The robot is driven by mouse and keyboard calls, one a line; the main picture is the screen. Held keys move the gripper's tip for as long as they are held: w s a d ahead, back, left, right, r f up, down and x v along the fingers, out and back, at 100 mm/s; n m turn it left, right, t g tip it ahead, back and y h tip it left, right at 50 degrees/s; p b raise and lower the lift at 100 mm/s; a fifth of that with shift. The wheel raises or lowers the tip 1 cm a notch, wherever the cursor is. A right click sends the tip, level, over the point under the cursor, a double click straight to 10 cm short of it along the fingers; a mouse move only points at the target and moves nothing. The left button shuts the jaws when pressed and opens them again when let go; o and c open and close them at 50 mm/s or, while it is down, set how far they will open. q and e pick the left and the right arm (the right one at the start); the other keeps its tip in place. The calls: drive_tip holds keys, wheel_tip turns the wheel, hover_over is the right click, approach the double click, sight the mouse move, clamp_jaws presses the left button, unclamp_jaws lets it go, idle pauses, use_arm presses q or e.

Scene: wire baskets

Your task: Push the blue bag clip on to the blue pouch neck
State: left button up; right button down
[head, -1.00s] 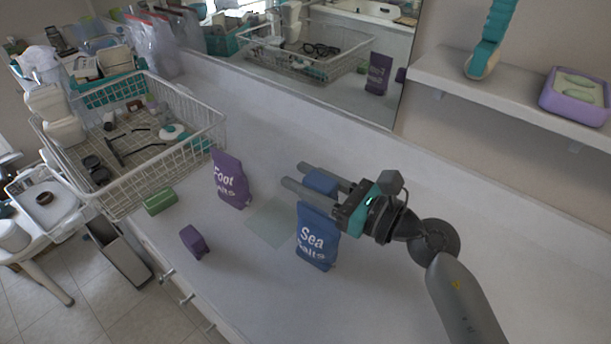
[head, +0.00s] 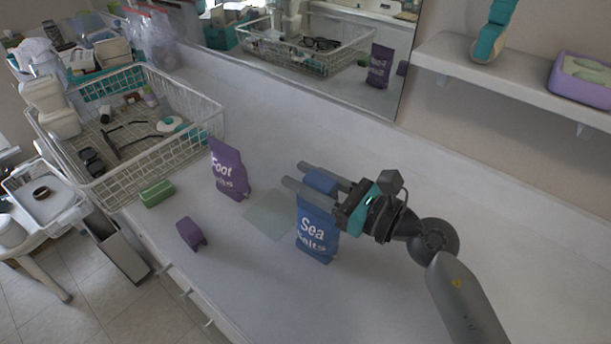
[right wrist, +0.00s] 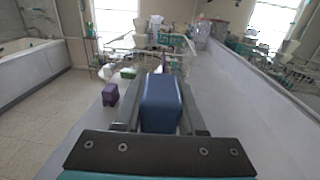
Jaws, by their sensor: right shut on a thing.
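My right gripper (head: 295,175) is shut on the blue bag clip (head: 321,181), which lies between its two long fingers. The clip also fills the middle of the right wrist view (right wrist: 161,104). The blue pouch (head: 316,232), marked "Sea Salts", stands upright on the counter under the gripper. The clip is directly over the pouch's top in the head view; its lower edge meets or overlaps the neck there, and I cannot tell whether they touch. The pouch's neck is partly hidden by the clip and gripper. My left gripper is not in view.
A purple pouch (head: 229,170) stands to the left, with a purple clip (head: 191,233) and a green clip (head: 157,193) near the counter edge. A wire basket (head: 207,150) is at far left. A pale square mat (head: 268,214) lies left of the blue pouch. The right counter is clear.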

drive_tip(key=shift+f+b, duration=1)
drive_tip(key=shift+f, duration=0.25)
drive_tip(key=shift+f, duration=0.1)
drive_tip(key=c, duration=0.8)
unclamp_jaws()
drive_tip(key=shift+c, duration=0.2)
drive_tip(key=o, duration=0.7)
drive_tip(key=shift+r, duration=0.2)
drive_tip(key=shift+d, duration=0.15)
drive_tip(key=shift+b+v, duration=0.35)
drive_tip(key=shift+v, duration=1.55)
drive_tip(key=shift+s+d, duration=0.15)
